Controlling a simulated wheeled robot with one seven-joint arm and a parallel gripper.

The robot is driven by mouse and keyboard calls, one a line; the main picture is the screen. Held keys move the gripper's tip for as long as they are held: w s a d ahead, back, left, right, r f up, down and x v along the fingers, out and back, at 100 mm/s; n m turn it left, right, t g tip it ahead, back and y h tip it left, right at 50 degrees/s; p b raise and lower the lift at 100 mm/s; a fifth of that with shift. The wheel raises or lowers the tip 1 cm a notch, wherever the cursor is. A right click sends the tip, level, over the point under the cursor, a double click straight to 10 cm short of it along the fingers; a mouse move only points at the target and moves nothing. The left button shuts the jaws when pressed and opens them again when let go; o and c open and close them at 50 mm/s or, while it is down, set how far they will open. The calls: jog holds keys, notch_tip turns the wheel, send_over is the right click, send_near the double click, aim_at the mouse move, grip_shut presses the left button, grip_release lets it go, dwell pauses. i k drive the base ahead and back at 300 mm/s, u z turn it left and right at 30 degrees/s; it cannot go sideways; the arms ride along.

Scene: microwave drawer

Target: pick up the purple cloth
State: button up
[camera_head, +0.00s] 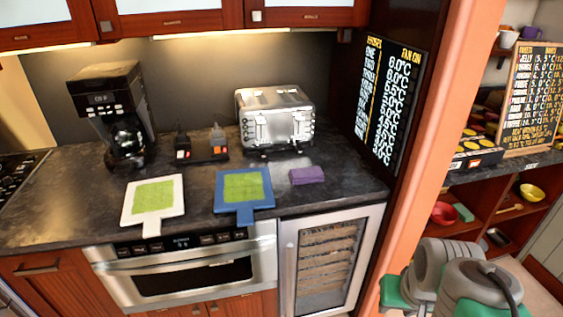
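The purple cloth (307,175) lies folded on the dark countertop (335,200), toward its right end. It is in front of and a little right of the silver toaster, and to the right of the blue board. Nothing covers it. Grey and green links of my own arm show at the bottom right, apart from the cloth. My gripper is not visible in this view.
A silver toaster (276,121) stands behind the cloth. A blue board (243,191) and a white board (153,202), each with a green patch, lie left of it. A coffee maker (110,110) stands at the back left. An orange post (432,150) rises right of the counter.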

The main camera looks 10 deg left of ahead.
aim_at(306, 175)
jog(key=u, duration=0.8)
jog(key=i, duration=0.9)
jog(key=u, duration=1.3)
jog(key=i, duration=0.3)
jog(key=u, duration=0.25)
